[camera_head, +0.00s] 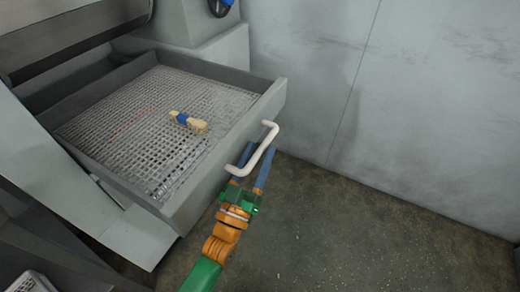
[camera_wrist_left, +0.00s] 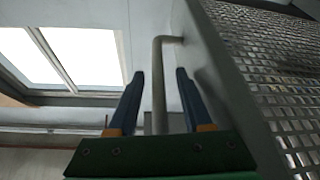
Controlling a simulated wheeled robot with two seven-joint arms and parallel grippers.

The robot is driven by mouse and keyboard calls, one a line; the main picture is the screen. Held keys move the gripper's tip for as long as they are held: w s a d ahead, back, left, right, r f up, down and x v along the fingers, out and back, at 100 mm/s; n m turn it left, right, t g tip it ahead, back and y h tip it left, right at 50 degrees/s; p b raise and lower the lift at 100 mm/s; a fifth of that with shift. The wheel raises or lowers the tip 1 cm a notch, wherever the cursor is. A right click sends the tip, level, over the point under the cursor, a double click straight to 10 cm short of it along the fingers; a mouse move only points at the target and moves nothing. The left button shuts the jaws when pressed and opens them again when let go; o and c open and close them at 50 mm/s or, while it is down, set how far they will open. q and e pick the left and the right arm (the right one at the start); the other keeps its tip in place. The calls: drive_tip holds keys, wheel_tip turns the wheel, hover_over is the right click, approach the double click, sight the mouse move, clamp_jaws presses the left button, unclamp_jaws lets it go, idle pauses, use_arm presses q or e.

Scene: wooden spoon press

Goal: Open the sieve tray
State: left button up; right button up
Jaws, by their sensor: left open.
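The sieve tray (camera_head: 194,215) is a grey box with a wire mesh floor, and it stands out from the machine with its mesh exposed. Its white bar handle (camera_head: 270,131) is on the outer front face. In the left wrist view the handle (camera_wrist_left: 158,85) runs between the two blue fingers. My left gripper (camera_head: 258,158) is open around the lower part of the handle, with a gap visible on both sides in the left wrist view (camera_wrist_left: 159,78). My right gripper is not in view.
A small yellowish piece with a blue band (camera_head: 188,122) lies on the mesh. A grey wall (camera_head: 400,110) stands behind and to the right. The brown speckled floor (camera_head: 370,240) is clear in front of the tray.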

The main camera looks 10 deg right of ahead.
use_arm(q)
drive_tip(key=v, duration=0.6)
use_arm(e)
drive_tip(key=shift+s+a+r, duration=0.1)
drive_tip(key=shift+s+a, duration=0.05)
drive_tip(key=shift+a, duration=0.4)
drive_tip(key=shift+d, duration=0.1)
